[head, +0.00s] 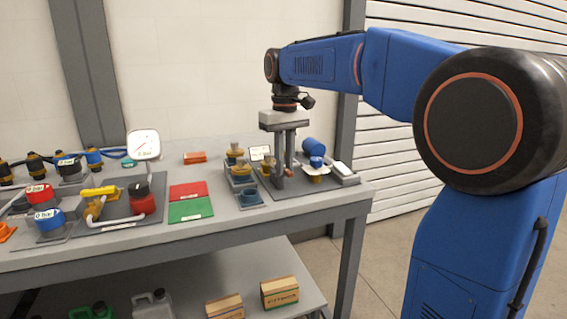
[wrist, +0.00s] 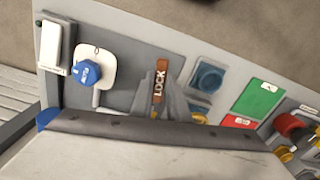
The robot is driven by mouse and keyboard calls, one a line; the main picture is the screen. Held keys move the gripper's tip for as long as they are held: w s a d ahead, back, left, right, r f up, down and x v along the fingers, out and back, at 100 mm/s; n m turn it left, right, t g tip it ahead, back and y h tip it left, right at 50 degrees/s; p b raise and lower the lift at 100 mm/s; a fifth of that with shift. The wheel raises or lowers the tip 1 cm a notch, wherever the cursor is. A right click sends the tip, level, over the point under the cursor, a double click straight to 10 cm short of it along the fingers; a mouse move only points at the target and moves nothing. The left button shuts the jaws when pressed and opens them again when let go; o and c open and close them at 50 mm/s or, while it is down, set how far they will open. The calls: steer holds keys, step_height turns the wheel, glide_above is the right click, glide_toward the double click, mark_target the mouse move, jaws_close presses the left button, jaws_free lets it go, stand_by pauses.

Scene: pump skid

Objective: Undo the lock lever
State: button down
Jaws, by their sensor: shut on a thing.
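The lock lever (wrist: 161,76) is a narrow orange-brown bar marked LOCK, on a grey plate in the wrist view. In the head view, my gripper (head: 284,172) points down at the right end of the bench, with its fingers at the lever. In the wrist view, my gripper (wrist: 172,104) has its grey fingers against the lower part of the lever, and they hide that part. It is shut on the lever. A blue knob (wrist: 87,72) on a white dial plate (wrist: 97,58) sits left of the lever. The lever's pivot is not clear.
A white box (head: 341,168) stands at the plate's right end. Left of my gripper are a yellow-topped fitting (head: 241,170), a blue cup (head: 249,196), a red mat (head: 188,189) and a green mat (head: 190,209). A gauge (head: 144,145) stands farther left.

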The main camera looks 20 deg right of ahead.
steer(key=n, duration=0.3)
steer(key=d+n, duration=0.1)
steer(key=shift+w, duration=0.25)
steer(key=n, duration=0.4)
steer(key=shift+w+d, duration=0.3)
steer(key=n, duration=0.3)
steer(key=w+n, duration=0.1)
steer(key=shift+d, duration=0.25)
steer(key=shift+w+n, duration=0.2)
steer(key=shift+n, duration=0.7)
steer(key=shift+w+n, duration=0.15)
steer(key=shift+n, duration=0.75)
steer(key=c, duration=1.7)
jaws_free()
